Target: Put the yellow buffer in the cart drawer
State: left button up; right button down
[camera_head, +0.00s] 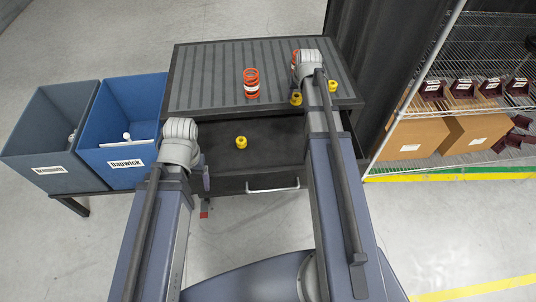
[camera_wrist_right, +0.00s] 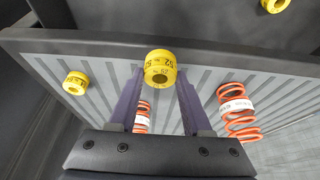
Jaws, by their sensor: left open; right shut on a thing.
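A yellow buffer (camera_wrist_right: 160,68) is between the fingertips of my right gripper (camera_wrist_right: 158,80), which is shut on it. In the head view this buffer (camera_head: 296,98) is over the cart top near its front edge; I cannot tell whether it touches. A second buffer (camera_head: 333,85) stands on the cart top to the right; it also shows in the right wrist view (camera_wrist_right: 75,83). A third buffer (camera_head: 241,142) lies in the open cart drawer (camera_head: 275,140). My left gripper (camera_head: 204,178) is open at the drawer's left front, apart from the drawer handle (camera_head: 272,188); its fingers are partly hidden.
A grey bin (camera_head: 50,145) and a blue bin (camera_head: 120,165) stand left. A wire shelf (camera_head: 430,165) with cardboard boxes stands right.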

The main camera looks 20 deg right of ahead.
pick_arm(q)
notch_tip(320, 180, down, 16)
jog(key=b, duration=1.4)
jog(key=shift+f, duration=0.15)
pick_arm(e)
jog(key=s+f, duration=0.2)
jog(key=f, duration=0.3)
jog(key=s+f, duration=0.1)
jog(key=f, duration=0.5)
jog(key=s+d+f, duration=0.1)
jog(key=s+f, duration=0.1)
jog(key=f, duration=0.3)
jog(key=shift+s+f, duration=0.2)
jog(key=shift+s, duration=0.15)
jog(key=shift+f+b, duration=0.2)
jog(key=shift+b, duration=0.2)
pick_arm(q)
jog(key=shift+f, duration=0.15)
pick_arm(e)
jog(key=shift+c, duration=1.7)
grip_release()
jog(key=shift+r, duration=0.1)
pick_arm(q)
notch_tip(320, 180, up, 12)
jog(key=p, duration=1.1)
jog(key=shift+f+p, duration=0.25)
jog(key=shift+p, duration=0.05)
pick_arm(e)
jog(key=v, duration=1.2)
jog(key=shift+s, duration=0.1)
